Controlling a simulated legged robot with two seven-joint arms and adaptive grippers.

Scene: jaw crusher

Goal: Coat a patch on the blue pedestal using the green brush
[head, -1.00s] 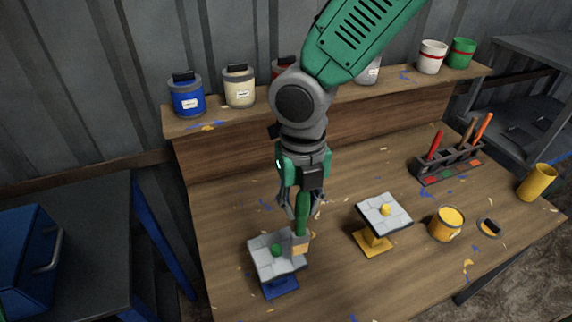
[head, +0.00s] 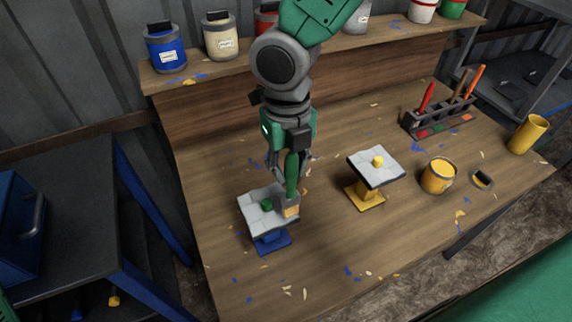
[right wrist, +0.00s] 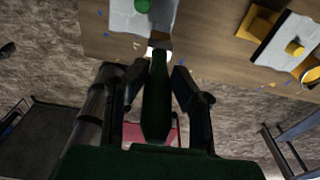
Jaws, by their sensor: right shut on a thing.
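The blue pedestal (head: 270,243) stands at the front left of the bench and bears a tilted grey tiled plate (head: 256,221) with a green knob (head: 267,205). My right gripper (head: 288,160) is shut on the green brush (head: 292,178), which points downward. The brush's bristle end is at the right edge of the plate; whether it touches is unclear. In the right wrist view the brush handle (right wrist: 156,100) lies between the fingers, with the plate (right wrist: 130,18) beyond it. No paint patch shows clearly on the plate. My left gripper is not in view.
A yellow pedestal (head: 367,195) with a similar plate stands to the right, beside an open yellow paint can (head: 437,177). A brush rack (head: 438,114) and a yellow cup (head: 528,134) are farther right. Paint cans line the back shelf. The bench front is mostly clear.

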